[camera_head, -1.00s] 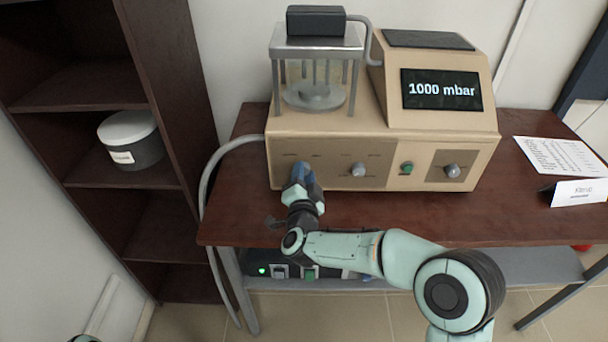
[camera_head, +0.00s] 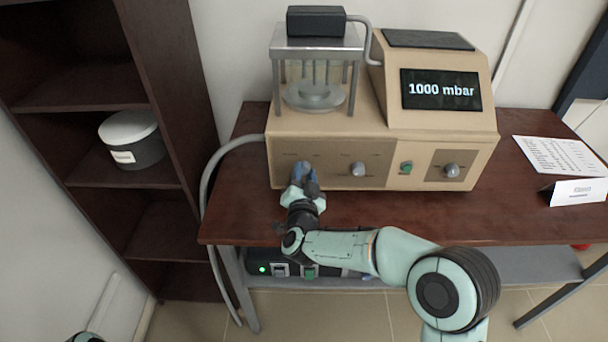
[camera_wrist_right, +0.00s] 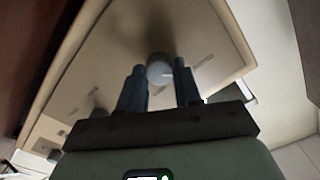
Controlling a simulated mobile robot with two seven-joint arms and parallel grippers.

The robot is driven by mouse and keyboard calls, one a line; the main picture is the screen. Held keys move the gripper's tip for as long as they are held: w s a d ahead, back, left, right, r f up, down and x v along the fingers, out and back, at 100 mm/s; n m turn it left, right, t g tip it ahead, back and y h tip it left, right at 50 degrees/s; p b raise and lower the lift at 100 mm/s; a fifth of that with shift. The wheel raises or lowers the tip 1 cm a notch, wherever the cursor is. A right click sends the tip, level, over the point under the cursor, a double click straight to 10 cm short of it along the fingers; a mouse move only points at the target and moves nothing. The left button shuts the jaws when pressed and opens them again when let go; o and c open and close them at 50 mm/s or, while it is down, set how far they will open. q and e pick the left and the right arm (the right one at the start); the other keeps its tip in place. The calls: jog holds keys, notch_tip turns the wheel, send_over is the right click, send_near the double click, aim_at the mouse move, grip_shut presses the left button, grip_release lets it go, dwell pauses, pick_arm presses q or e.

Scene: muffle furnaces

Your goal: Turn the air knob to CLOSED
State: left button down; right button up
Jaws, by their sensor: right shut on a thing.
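The beige vacuum unit (camera_head: 330,150) stands on the table, and its display (camera_head: 441,90) reads 1000 mbar. My right gripper (camera_head: 304,170) is at the left knob on its front panel. In the right wrist view the blue fingers (camera_wrist_right: 160,78) are on both sides of this round grey knob (camera_wrist_right: 158,67), shut on it. In the head view the fingers hide the knob. Lettering beside it is too blurred to read, so its pointer setting cannot be told. My left gripper is not in view.
Further right on the panel are a grey knob (camera_head: 357,169), a green button (camera_head: 406,168) and another grey knob (camera_head: 451,170). A glass chamber (camera_head: 315,85) sits on top. A hose (camera_head: 205,190) runs down at the left. Bare table (camera_head: 400,215) lies in front.

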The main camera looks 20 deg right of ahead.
jog(key=o, duration=1)
jog(key=shift+o, duration=0.2)
jog(key=b+v, duration=0.1)
jog(key=v, duration=1.2)
jog(key=shift+s, duration=0.2)
